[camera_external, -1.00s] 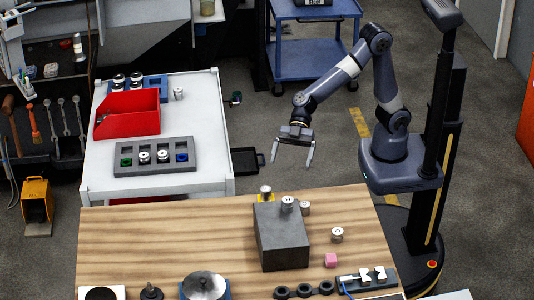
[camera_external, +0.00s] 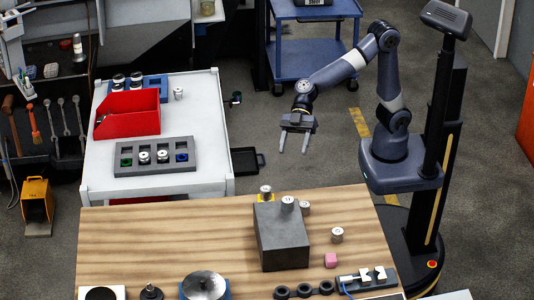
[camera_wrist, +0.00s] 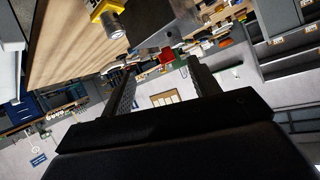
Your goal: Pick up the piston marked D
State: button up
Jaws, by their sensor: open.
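Several metal pistons stand around the wooden table; their marks are too small to read, so I cannot tell which is D. One piston (camera_external: 288,204) stands on the dark grey block (camera_external: 282,243). One piston (camera_external: 266,192) is at a yellow holder behind the block; a piston by a yellow part also shows in the wrist view (camera_wrist: 114,27). Another piston (camera_external: 305,208) is partly hidden behind the block, and one piston (camera_external: 337,235) stands right of it. My gripper (camera_external: 294,147) is open and empty, above the floor gap beyond the table. Its fingers show in the wrist view (camera_wrist: 165,78).
The white cart (camera_external: 208,130) holds a red bin (camera_external: 128,115), a grey tray (camera_external: 155,143) with two pistons, a blue rack (camera_external: 154,85) and a loose piston (camera_external: 178,93). A pink cube (camera_external: 330,260) lies on the table (camera_external: 170,240). The table's left-middle is clear.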

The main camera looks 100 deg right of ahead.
jog(key=s+a+m+g+y+b, duration=0.1)
jog(key=s+a+m+g, duration=0.15)
jog(key=a+m, duration=0.55)
jog(key=s+a+m+g, duration=0.1)
jog(key=s+a+m, duration=0.25)
jog(key=m, duration=0.75)
jog(key=s+a+m+g+y+b, duration=0.15)
jog(key=s+a+m, duration=0.3)
jog(key=m, duration=0.55)
send_near(340, 241)
jog(key=shift+d+r+h+p, duration=0.2)
jog(key=shift+d+h+p, duration=0.15)
jog(key=shift+d, duration=0.2)
jog(key=shift+a+f, duration=0.25)
jog(key=shift+a, duration=0.05)
jog(key=x, duration=0.4)
jog(key=shift+a+f, duration=0.1)
jog(key=shift+a, duration=0.2)
jog(key=shift+r+p+x, duration=0.15)
jog(key=shift+p+x, duration=0.15)
jog(key=shift+x, duration=1.05)
jog(key=shift+r+p+x, duration=0.2)
jog(key=shift+p+x, duration=0.1)
jog(key=shift+x, duration=1.1)
jog(key=shift+a, duration=0.15)
jog(key=c, duration=1.1)
